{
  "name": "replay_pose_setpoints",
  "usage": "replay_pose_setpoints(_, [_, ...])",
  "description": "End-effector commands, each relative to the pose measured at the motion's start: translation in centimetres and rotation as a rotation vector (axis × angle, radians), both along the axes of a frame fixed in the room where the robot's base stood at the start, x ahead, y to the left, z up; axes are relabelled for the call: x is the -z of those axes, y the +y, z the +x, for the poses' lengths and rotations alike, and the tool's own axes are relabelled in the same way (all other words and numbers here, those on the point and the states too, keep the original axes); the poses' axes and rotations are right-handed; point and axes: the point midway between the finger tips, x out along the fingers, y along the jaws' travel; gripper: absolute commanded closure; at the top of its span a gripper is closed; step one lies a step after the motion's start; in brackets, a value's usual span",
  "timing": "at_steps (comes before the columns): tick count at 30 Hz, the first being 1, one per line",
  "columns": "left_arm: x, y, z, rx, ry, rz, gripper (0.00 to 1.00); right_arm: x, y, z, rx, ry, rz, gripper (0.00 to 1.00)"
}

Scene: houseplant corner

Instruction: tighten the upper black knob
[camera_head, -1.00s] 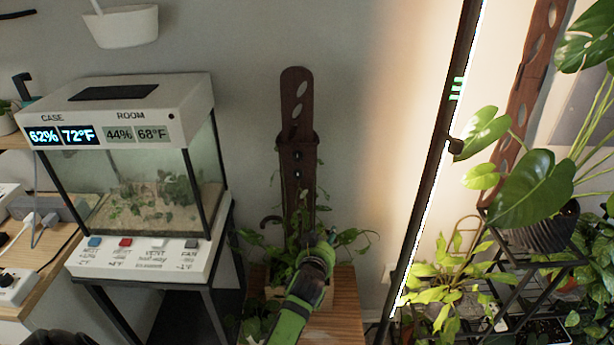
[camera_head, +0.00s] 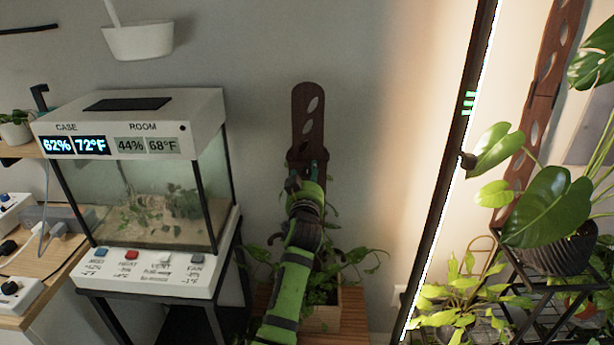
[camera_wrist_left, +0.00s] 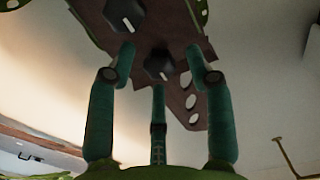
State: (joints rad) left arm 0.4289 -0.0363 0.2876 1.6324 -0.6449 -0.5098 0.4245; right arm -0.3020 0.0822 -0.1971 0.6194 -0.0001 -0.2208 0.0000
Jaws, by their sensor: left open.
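The brown slotted post (camera_head: 308,115) stands upright at the middle of the head view, rising from a planter. In the left wrist view two black knobs with white marks show on its brown face. I take the one nearer the slotted end as the upper black knob (camera_wrist_left: 158,66); the other knob (camera_wrist_left: 124,14) is at the top edge. My left gripper (camera_head: 306,178) is in front of the post, fingers open and spread around the upper knob's position, with visible gaps beside it. Contact cannot be told. In the head view the gripper hides both knobs.
A wooden planter (camera_head: 322,318) with leafy plants stands below the post. A glass case (camera_head: 150,185) stands to the left. A lit dark pole (camera_head: 447,180) and a potted plant (camera_head: 560,245) stand to the right. Bare wall lies between post and pole.

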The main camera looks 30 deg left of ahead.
Motion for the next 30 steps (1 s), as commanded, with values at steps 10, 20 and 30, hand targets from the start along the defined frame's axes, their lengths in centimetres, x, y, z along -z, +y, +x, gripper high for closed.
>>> replay_pose_setpoints(10, [0.01,0.07,0.09,0.000,0.001,0.001,0.79,-0.01,0.12,0.07,-0.003,-0.002,0.002,0.59])
replay_pose_setpoints(20, [-0.01,0.05,0.09,0.000,0.004,0.006,1.00,-0.04,0.22,0.13,-0.004,-0.002,0.003,0.59])
replay_pose_setpoints(30, [-0.12,0.06,0.10,0.000,0.074,0.121,1.00,-0.69,0.46,0.20,-0.003,-0.004,0.006,0.59])
